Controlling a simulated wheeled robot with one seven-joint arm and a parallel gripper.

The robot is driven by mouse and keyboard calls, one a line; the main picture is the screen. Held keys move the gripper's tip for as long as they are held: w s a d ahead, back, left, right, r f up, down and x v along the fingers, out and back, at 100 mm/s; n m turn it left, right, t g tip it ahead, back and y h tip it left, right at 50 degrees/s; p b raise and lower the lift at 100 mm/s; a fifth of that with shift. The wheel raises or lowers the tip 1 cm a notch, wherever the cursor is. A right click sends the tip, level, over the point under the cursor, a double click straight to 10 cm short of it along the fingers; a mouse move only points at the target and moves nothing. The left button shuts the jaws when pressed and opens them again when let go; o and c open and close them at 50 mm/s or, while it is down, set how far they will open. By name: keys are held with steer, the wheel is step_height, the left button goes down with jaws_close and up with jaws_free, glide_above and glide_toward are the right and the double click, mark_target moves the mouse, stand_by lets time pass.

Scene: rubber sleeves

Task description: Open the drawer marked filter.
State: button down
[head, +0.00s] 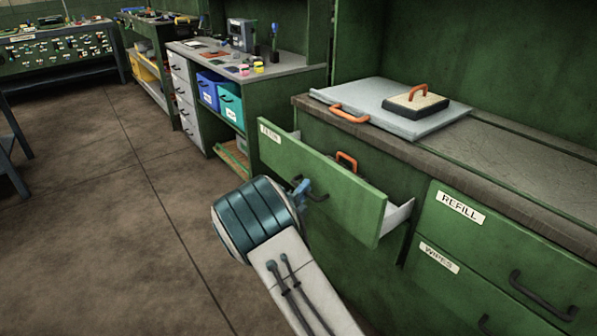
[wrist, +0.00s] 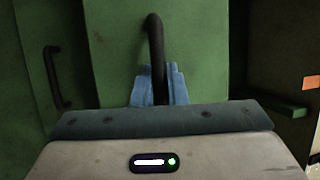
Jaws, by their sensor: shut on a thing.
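The green drawer (head: 345,200) with a small white label (head: 270,133), whose print is hard to read but looks like "FILTER", stands pulled out from the cabinet. Its pale inner side (head: 398,216) shows at the right. My gripper (head: 303,189) is shut on the drawer's dark bar handle (head: 320,196). In the wrist view, the blue fingers (wrist: 154,88) close around the upright-looking handle (wrist: 155,45) in front of the green drawer front (wrist: 115,50). An orange-handled thing (head: 347,159) shows inside the drawer, mostly hidden by its front.
Drawers marked REFILL (head: 510,230) and WIPES (head: 455,275) are closed at the right. A grey panel (head: 365,100) and an orange-handled block (head: 416,103) lie on the worktop. Another bench (head: 280,75) stands behind. Open floor (head: 110,220) lies left.

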steer(key=s+a+p, duration=0.4)
steer(key=s+a, duration=0.2)
steer(key=a, duration=0.2)
steer(key=shift+s, duration=0.3)
steer(key=c, duration=1.5)
jaws_free()
steer(key=shift+o, duration=0.2)
steer(key=p+v, duration=0.2)
steer(key=v, duration=1.2)
steer(key=shift+w+f, duration=0.1)
